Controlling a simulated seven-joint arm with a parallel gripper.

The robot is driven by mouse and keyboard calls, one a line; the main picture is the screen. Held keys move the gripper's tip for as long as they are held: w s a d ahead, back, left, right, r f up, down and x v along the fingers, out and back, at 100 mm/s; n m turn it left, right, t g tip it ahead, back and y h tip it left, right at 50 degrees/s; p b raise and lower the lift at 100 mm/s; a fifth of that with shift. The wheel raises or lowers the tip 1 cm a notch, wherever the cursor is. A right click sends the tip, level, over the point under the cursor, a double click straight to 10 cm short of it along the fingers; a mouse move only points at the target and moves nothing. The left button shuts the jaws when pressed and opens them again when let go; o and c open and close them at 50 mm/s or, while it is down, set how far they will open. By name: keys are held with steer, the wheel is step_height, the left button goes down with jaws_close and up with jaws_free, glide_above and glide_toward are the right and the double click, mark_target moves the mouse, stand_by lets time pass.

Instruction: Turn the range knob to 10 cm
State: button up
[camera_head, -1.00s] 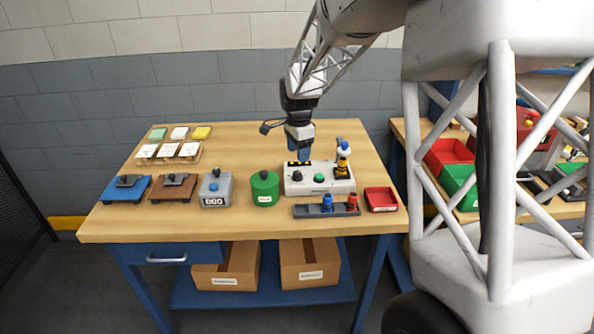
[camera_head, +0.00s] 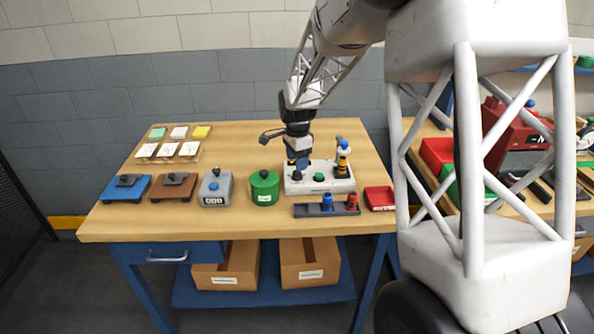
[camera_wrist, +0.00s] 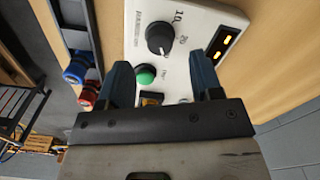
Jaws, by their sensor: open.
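The white control box (camera_head: 335,186) stands on the wooden table in the head view. In the wrist view its panel (camera_wrist: 140,14) carries the black round range knob (camera_wrist: 158,36). Printed marks 10 and 20 show beside the knob; a pale mark is on its edge, but I cannot tell its exact setting. My gripper (camera_wrist: 162,78) is open and empty, its blue fingers apart, with the knob ahead of the gap and not between the tips. In the head view my gripper (camera_head: 302,162) is over the left part of the box.
A green button (camera_wrist: 146,75) sits near the knob, close to one finger. A lit amber display (camera_wrist: 222,42) is on the panel. A rack with blue and red plugs (camera_head: 328,209) stands in front, a green cylinder (camera_head: 264,188) left, a red tray (camera_head: 379,198) right.

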mark_target(297, 175)
steer(key=shift+f, duration=2.2)
steer(key=c, duration=0.9)
